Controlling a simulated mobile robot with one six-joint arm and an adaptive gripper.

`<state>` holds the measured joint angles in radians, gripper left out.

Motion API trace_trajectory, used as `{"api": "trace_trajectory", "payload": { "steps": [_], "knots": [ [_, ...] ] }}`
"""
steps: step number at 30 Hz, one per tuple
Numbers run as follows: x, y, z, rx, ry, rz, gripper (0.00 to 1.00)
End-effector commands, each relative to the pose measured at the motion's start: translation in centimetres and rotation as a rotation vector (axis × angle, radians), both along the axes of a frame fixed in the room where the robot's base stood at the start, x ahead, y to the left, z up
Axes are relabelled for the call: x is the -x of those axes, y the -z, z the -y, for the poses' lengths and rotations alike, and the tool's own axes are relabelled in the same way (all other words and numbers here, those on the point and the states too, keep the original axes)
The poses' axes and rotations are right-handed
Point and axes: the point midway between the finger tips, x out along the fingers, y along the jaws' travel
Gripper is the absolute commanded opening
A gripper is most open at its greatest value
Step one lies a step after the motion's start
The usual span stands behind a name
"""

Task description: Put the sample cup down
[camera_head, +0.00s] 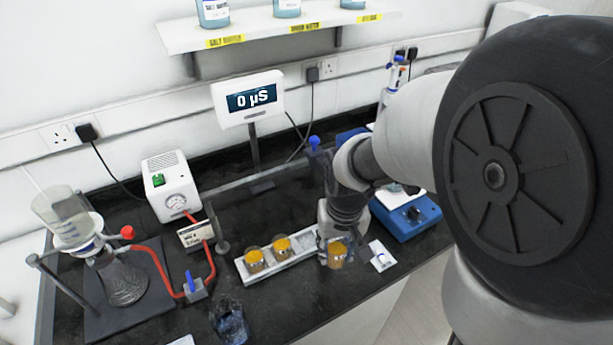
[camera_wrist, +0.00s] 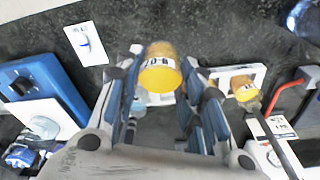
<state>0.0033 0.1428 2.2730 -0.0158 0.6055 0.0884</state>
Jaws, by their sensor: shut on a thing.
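The sample cup (camera_head: 337,254) has orange-yellow contents and a white label with dark print. My gripper (camera_head: 341,228) is shut on it, with the fingers pointing down. In the wrist view the cup (camera_wrist: 160,78) sits between the two fingers of the gripper (camera_wrist: 163,68). In the head view the cup is at the right end of a white tray (camera_head: 277,268). I cannot tell whether its base touches anything. Two similar cups, a left one (camera_head: 255,260) and a right one (camera_head: 282,248), stand on the tray. One also shows in the wrist view (camera_wrist: 245,90).
A white card (camera_head: 381,256) lies just right of the held cup. A blue instrument (camera_head: 408,214) stands behind it. A meter (camera_head: 248,98) reads 0 µS. A pump (camera_head: 171,187), a red hose and a flask (camera_head: 123,283) stand left.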

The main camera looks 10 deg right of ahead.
Motion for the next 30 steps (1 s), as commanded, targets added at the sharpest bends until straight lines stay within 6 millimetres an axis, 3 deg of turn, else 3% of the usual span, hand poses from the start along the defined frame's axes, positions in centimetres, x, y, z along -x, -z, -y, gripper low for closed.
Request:
{"api": "trace_trajectory", "payload": {
  "steps": [1, 4, 13, 19, 30],
  "knots": [
    [0.1, 1.8, 0.0, 0.000, 0.000, -0.005, 0.12],
    [0.1, 3.8, 0.0, 0.000, 0.000, -0.004, 0.12],
    [0.0, 6.2, 0.0, 0.000, -0.001, -0.002, 0.12],
    [0.0, 9.3, 0.0, 0.000, -0.001, -0.002, 0.12],
    [0.0, 9.8, 0.0, 0.000, -0.001, 0.001, 0.12]
  ]
}}
